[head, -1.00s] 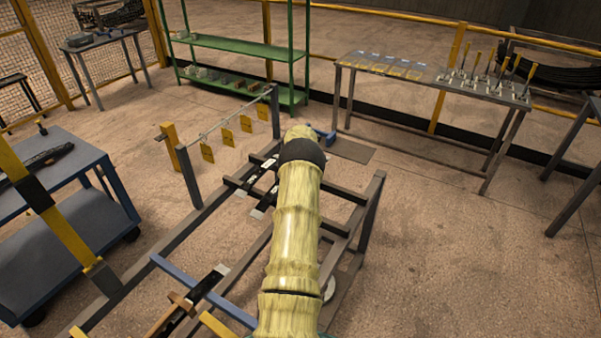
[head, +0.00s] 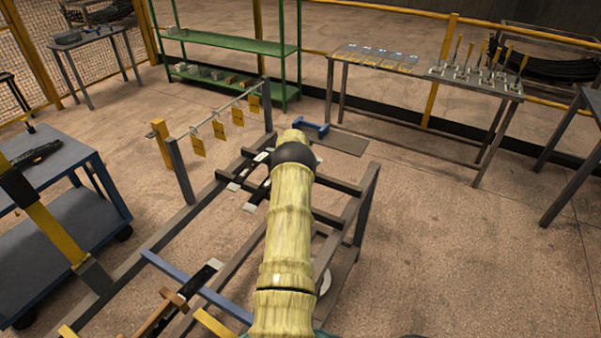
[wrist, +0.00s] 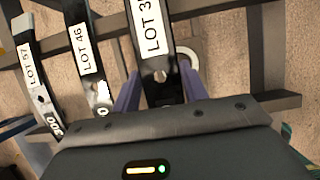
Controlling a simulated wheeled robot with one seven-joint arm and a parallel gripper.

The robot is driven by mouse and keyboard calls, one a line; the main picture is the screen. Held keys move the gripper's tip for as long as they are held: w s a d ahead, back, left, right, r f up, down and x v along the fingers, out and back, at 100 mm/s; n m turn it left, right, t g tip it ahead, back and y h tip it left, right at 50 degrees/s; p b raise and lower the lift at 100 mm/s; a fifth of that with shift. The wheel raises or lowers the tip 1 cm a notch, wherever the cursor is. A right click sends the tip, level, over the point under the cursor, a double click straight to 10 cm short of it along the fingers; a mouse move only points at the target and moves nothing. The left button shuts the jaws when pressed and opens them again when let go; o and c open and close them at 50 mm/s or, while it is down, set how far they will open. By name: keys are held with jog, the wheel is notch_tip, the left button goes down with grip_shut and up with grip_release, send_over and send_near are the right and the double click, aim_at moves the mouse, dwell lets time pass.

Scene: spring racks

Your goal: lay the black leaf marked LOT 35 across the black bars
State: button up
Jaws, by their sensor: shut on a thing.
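In the wrist view, my gripper (wrist: 156,68) has a finger on each side of a black leaf (wrist: 162,92) and is shut on it. Its white label reads "LOT 3" and is cut off by the top edge, so the last digit is hidden. To its left lie a leaf marked LOT 46 (wrist: 84,48) and a leaf marked LOT 57 (wrist: 33,68). Dark bars (wrist: 282,101) run crosswise beneath. In the head view, the black bars (head: 338,186) cross the rack, and dark leaves with pale ends (head: 249,207) lie on them. My arm hides my gripper there.
A rail with yellow tags (head: 198,147) stands left of the rack. A blue cart (head: 65,170) is at the left. A green shelf (head: 225,50) and a long table (head: 345,60) stand behind.

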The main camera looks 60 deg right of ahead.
jog(key=shift+f+b, duration=0.3)
jog(key=shift+f, duration=0.4)
jog(key=shift+f+b, duration=0.55)
jog(key=shift+f, duration=0.35)
dwell(0.3)
jog(key=o, duration=1.1)
jog(key=shift+o, duration=0.3)
jog(key=shift+a+f, duration=0.1)
jog(key=shift+f, duration=0.05)
jog(key=b+v, duration=0.2)
jog(key=v, duration=1.5)
jog(key=shift+r, duration=0.3)
